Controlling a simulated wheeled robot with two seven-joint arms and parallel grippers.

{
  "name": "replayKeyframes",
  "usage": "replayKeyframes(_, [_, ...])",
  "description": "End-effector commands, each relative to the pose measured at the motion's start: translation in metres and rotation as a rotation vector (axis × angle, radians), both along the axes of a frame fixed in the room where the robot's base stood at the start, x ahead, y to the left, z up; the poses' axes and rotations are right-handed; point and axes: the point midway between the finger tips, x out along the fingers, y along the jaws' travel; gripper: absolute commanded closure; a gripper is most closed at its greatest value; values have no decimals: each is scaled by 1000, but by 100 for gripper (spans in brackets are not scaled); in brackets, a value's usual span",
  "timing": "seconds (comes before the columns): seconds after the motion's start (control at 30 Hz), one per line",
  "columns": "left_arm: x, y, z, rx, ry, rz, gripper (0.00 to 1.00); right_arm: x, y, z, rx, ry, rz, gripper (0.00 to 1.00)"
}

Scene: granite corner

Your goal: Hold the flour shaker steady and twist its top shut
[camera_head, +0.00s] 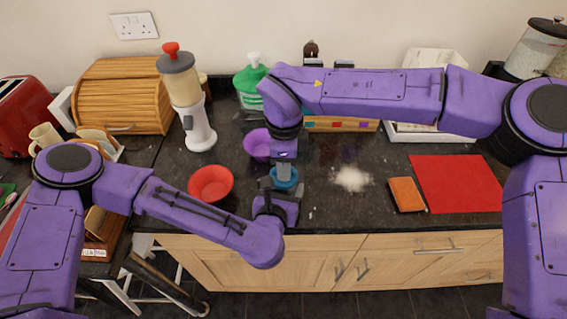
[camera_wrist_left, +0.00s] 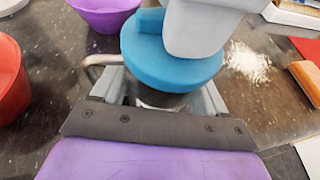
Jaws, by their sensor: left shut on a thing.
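The flour shaker stands upright near the counter's front edge; its blue top (camera_head: 287,183) shows just below my right gripper. In the left wrist view the blue top (camera_wrist_left: 165,62) is large, with a metal handle (camera_wrist_left: 94,64) at its left and the body mostly hidden beneath. My left gripper (camera_head: 274,190) is shut on the shaker's body from the near side, its fingers below the top. My right gripper (camera_head: 284,170) points straight down at the top. Its grey finger (camera_wrist_left: 205,28) overlaps the top in the left wrist view; its grip and contact are unclear.
A red bowl (camera_head: 211,184) is left of the shaker, and a purple bowl (camera_head: 257,145) is behind it. Spilled flour (camera_head: 351,179), an orange sponge (camera_head: 406,194) and a red cloth (camera_head: 460,184) lie to the right. A blender (camera_head: 186,95) stands back left.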

Motion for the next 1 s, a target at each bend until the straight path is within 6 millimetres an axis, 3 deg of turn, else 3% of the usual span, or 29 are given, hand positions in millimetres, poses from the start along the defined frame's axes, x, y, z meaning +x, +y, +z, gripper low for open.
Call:
replayKeyframes(0.37, [0,0,-1,1,1,-1,63,0,1,7,1,-1,0,65])
replayKeyframes(0.73, [0,0,0,2,1,-2,63,0,1,94,1,-3,-1,65])
replayKeyframes(0.87, [0,-1,0,1,1,-3,63,0,0,113,1,-1,-1,65])
replayKeyframes(1.0, [0,-1,0,1,0,-3,63,-1,0,120,0,2,1,65])
